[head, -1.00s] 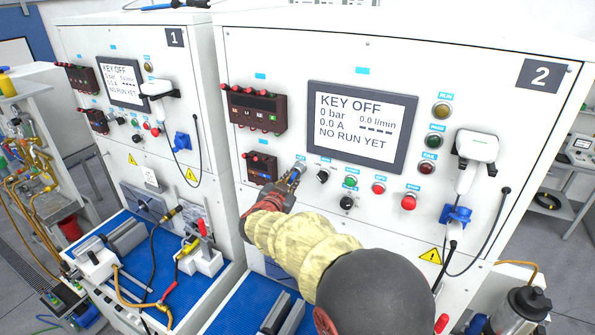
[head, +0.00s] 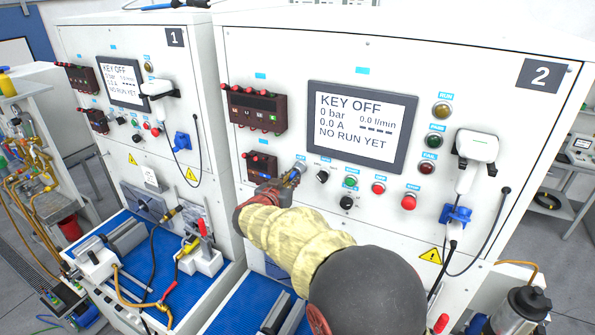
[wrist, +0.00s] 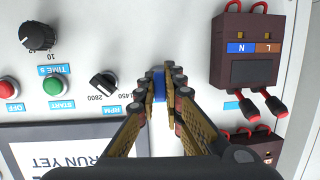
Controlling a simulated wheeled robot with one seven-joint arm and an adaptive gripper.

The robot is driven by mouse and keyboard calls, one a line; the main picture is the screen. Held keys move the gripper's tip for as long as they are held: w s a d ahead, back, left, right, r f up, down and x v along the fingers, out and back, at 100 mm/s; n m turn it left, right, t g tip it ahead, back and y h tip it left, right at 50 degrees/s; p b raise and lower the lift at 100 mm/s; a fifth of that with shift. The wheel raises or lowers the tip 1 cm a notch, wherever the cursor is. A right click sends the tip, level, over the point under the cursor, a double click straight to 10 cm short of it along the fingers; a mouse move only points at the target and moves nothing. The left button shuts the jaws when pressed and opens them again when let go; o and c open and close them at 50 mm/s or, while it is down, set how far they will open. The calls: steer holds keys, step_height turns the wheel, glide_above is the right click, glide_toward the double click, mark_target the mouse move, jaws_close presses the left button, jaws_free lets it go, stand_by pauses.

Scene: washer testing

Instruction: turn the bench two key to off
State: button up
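The bench two panel (head: 470,95) has a screen (head: 360,125) that reads KEY OFF, 0 bar, 0.0 A, NO RUN YET. My gripper (head: 293,177) is at the panel, below the left corner of this screen, at the key switch. In the wrist view, my gripper (wrist: 164,85) has its two fingers close on either side of a small blue piece, which looks like the bench two key (wrist: 159,86). The fingers appear shut on it. They hide most of the switch, so the key's angle cannot be read directly.
A black knob (head: 322,176), a green start button (head: 350,182) and red buttons (head: 408,202) sit right of my gripper. A red-brown terminal box (head: 260,166) is close on its left. Bench one (head: 150,60) stands left, its screen also reading KEY OFF.

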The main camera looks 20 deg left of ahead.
steer(key=o, duration=0.5)
steer(key=shift+o, duration=0.2)
